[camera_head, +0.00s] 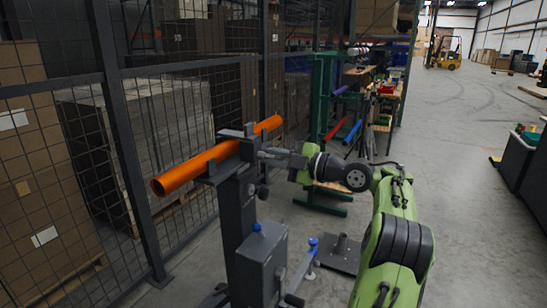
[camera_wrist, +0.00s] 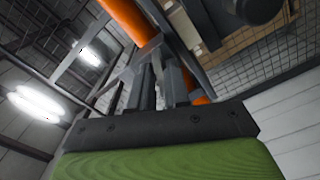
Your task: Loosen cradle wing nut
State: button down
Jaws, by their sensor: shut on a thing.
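An orange pipe (camera_head: 200,166) lies in a dark grey cradle (camera_head: 222,170) on top of a grey stand (camera_head: 238,215). My gripper (camera_head: 262,154) reaches in from the right and is at the cradle's right side, below the pipe's far end. In the wrist view my gripper's two fingers (camera_wrist: 166,75) are close together at the dark cradle parts, with the orange pipe (camera_wrist: 128,20) just beyond. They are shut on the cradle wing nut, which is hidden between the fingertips. I cannot tell how far it is turned.
A mesh fence (camera_head: 110,130) stands close behind the pipe on the left. A green rack (camera_head: 322,110) with coloured tubes is beyond. Open floor (camera_head: 470,190) lies to the right.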

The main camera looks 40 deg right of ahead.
dwell(0.3)
jog(key=c, duration=1.2)
grip_release()
jog(key=shift+c, duration=0.2)
jog(key=p+v, duration=0.3)
jog(key=v, duration=1.2)
jog(key=shift+s, duration=0.4)
jog(key=shift+d, duration=0.15)
